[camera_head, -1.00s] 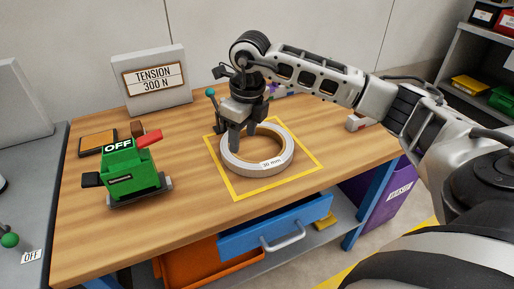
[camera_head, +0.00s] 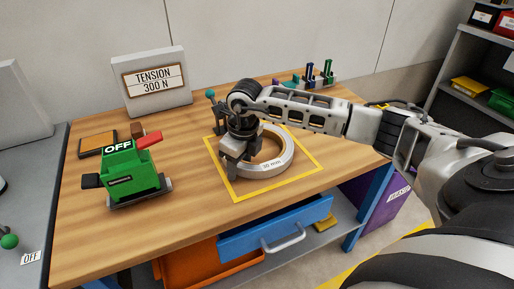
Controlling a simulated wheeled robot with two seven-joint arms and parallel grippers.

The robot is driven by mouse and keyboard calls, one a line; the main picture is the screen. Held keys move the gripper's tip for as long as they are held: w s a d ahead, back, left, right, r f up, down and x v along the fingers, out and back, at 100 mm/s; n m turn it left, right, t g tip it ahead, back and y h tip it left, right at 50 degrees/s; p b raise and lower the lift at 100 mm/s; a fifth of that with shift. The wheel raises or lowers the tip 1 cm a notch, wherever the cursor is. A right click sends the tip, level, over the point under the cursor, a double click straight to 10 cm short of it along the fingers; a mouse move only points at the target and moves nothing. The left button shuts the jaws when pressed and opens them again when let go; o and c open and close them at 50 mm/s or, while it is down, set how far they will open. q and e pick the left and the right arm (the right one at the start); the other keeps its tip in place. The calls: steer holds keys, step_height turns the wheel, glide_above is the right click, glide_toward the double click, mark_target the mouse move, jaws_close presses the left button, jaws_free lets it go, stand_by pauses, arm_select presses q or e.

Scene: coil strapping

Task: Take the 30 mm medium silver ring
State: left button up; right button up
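The silver ring (camera_head: 270,168), marked 30 mm, lies flat inside the yellow square outline (camera_head: 305,168) on the wooden table. My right gripper (camera_head: 232,168) is low at the ring's left side, with its fingers at the ring's band. The near finger shows outside the band. The other finger is hidden, so I cannot tell whether the fingers are closed on it. My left gripper is not in view.
A green tool (camera_head: 130,172) marked OFF stands on the table at left. A sign reading TENSION 300 N (camera_head: 152,80) stands behind it. A blue drawer (camera_head: 275,228) is open below the front edge. Small coloured tools (camera_head: 318,74) stand at the back.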

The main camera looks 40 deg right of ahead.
steer(key=c, duration=1)
steer(key=shift+w+r, duration=0.1)
steer(key=shift+r, duration=0.05)
jaws_close()
steer(key=shift+r, duration=0.15)
